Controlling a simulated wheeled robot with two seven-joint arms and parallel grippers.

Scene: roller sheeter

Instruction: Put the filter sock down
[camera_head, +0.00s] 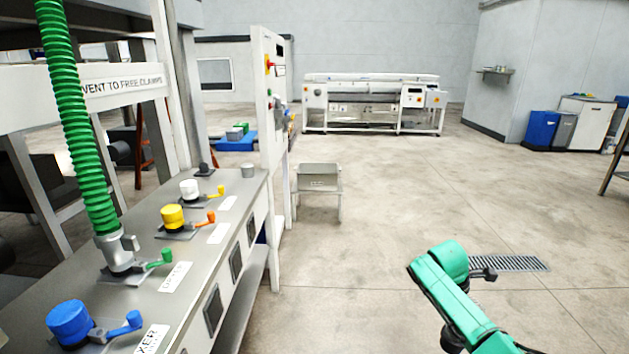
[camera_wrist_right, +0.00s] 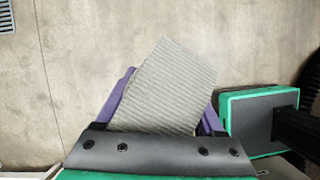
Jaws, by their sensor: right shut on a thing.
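The filter sock (camera_wrist_right: 172,88) is a pale grey, ribbed, flat piece in the right wrist view. My right gripper (camera_wrist_right: 168,103) is shut on it, with purple fingers showing at its left and right edges. The sock sticks out past the fingers, tilted, over the concrete floor. Its near end is hidden by the dark bolted plate of the gripper. In the head view only my green right arm shows at the lower right; the sock and gripper are not visible there. My left gripper is in neither view.
A bench (camera_head: 188,243) with coloured valve caps and a green hose (camera_head: 75,130) stands at the left. A small grey stand (camera_head: 319,178) is beyond it. A white roller machine (camera_head: 370,104) and blue bin (camera_head: 542,128) are far back. The floor between is open, with a drain grate (camera_head: 510,263).

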